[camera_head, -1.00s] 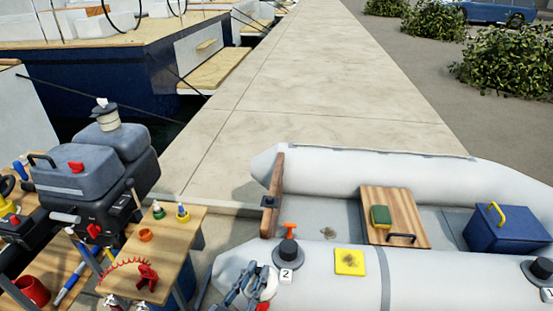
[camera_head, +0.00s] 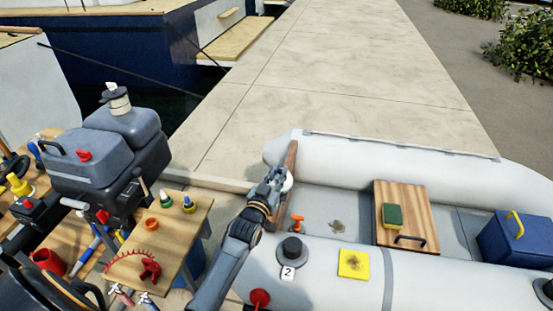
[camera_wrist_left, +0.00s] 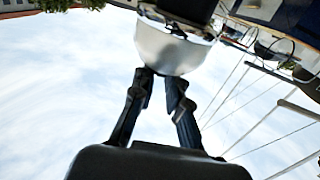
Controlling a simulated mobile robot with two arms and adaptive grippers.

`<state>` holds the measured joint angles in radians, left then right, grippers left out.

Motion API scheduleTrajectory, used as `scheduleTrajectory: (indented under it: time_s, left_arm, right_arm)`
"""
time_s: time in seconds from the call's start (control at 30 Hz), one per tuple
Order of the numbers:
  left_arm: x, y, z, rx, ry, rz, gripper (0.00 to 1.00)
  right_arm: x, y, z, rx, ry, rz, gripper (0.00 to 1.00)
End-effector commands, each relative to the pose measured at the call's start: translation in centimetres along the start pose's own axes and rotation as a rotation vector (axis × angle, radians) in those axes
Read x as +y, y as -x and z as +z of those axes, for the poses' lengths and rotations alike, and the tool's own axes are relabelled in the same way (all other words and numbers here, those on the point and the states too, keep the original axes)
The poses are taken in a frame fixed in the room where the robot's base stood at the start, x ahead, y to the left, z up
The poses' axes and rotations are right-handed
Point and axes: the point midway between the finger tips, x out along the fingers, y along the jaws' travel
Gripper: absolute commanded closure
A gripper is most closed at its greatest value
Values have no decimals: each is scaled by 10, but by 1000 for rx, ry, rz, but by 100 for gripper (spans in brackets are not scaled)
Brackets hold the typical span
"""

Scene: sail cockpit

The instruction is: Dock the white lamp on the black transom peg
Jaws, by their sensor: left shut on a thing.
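My left gripper (camera_head: 279,178) is shut on the white lamp (camera_head: 287,183), at the wooden transom (camera_head: 286,206) of the grey inflatable boat. In the left wrist view the lamp (camera_wrist_left: 170,50) is a glossy white dome between the two fingertips (camera_wrist_left: 160,78). A dark part (camera_wrist_left: 190,8) adjoins the dome at the top of that view; I cannot tell whether it is the lamp's base or the peg. The black transom peg is hidden behind my gripper and wrist in the head view, so I cannot tell whether the lamp touches it. My right gripper is not in view.
The boat's near tube (camera_head: 330,290) carries a black fitting (camera_head: 291,247) and a yellow patch (camera_head: 353,264). Inside are a board with a sponge (camera_head: 392,216) and a blue box (camera_head: 517,238). A wooden bench (camera_head: 170,240) and an outboard motor (camera_head: 105,155) stand left.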

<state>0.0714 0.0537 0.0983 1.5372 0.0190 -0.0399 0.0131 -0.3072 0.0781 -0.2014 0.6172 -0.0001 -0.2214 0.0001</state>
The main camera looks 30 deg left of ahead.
Motion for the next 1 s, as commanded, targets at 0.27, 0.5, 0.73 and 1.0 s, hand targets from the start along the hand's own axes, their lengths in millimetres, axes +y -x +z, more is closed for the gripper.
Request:
scheduleTrajectory:
  time_s: [0.27,0.5,0.73,1.0]
  left_arm:
    - [-19,-33,-12,4,16,-29,100]
    - [-19,-33,3,3,17,-30,100]
    - [-18,-33,27,3,17,-29,100]
    - [-18,-33,46,4,17,-29,100]
  right_arm:
    - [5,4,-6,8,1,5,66]
    - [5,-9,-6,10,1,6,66]
    - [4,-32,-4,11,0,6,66]
    - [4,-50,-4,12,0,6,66]
